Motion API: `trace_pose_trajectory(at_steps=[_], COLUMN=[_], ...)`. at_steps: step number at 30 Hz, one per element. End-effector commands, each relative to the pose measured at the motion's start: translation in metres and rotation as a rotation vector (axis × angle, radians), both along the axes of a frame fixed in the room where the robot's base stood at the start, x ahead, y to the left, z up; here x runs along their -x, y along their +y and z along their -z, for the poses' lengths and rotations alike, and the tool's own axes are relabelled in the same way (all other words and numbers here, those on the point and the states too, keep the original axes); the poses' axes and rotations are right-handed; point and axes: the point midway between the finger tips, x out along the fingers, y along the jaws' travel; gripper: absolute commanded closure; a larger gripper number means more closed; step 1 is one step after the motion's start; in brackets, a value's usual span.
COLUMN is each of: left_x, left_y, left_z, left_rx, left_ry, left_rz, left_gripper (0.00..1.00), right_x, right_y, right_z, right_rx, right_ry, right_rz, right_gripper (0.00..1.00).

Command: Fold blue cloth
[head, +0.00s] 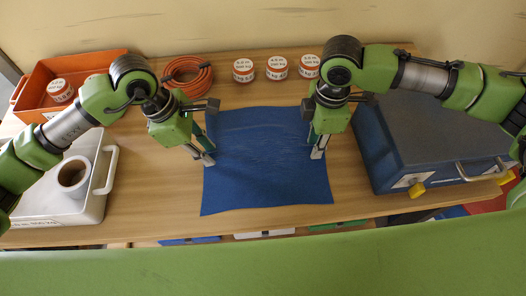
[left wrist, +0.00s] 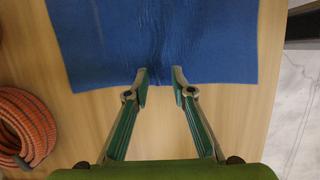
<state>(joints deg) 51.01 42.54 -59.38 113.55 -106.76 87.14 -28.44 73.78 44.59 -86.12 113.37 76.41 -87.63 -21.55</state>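The blue cloth (head: 265,165) lies flat and spread out on the wooden table, with slight wrinkles near its far side. My left gripper (head: 209,152) is at the cloth's left edge, fingers pointing down. In the left wrist view its fingers (left wrist: 159,76) are apart, with the tips over the edge of the cloth (left wrist: 155,40) and nothing between them but cloth surface below. My right gripper (head: 314,146) is at the cloth's right edge, its fingers apart. Whether the fingertips touch the cloth is unclear.
A blue case (head: 425,135) stands to the right and a white bin (head: 97,200) with a roll (head: 73,171) to the left. An orange crate (head: 95,65), a coiled orange hose (head: 188,72) and labelled tins (head: 277,68) are at the back. Bare table lies in front of the cloth.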

Motion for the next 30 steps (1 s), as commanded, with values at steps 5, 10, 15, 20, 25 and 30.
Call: trace_pose_trajectory(at_steps=[5,10,15,20,25,30], left_x=[0.0005,0.0004,0.0004,0.0005,0.0007,0.0008], left_y=[-0.0008,-0.0006,-0.0005,-0.0005,-0.0005,-0.0004], left_z=[0.0034,0.0032,0.0033,0.0036,0.0038,0.004], left_rx=[-0.001,-0.001,-0.001,-0.001,-0.002,-0.002], left_ry=[0.002,0.001,0.002,0.002,0.002,0.003], left_rz=[0.001,0.0,0.0,0.0,0.0,0.0], left_gripper=[1.0,1.0,1.0,1.0,1.0,1.0], right_x=[0.0004,0.0005,0.0007,0.0009,0.001,0.0012], right_y=[-0.0001,-0.0002,-0.0003,-0.0004,-0.0004,-0.0005], right_z=[0.0033,0.0036,0.0039,0.0041,0.0042,0.0044], right_rx=[0.001,0.001,0.001,0.001,0.001,0.002], right_ry=[0.001,0.001,0.002,0.003,0.003,0.004], right_rz=[0.0,0.0,0.0,0.0,0.0,0.0], right_gripper=[1.0,1.0,1.0,1.0,1.0,1.0])
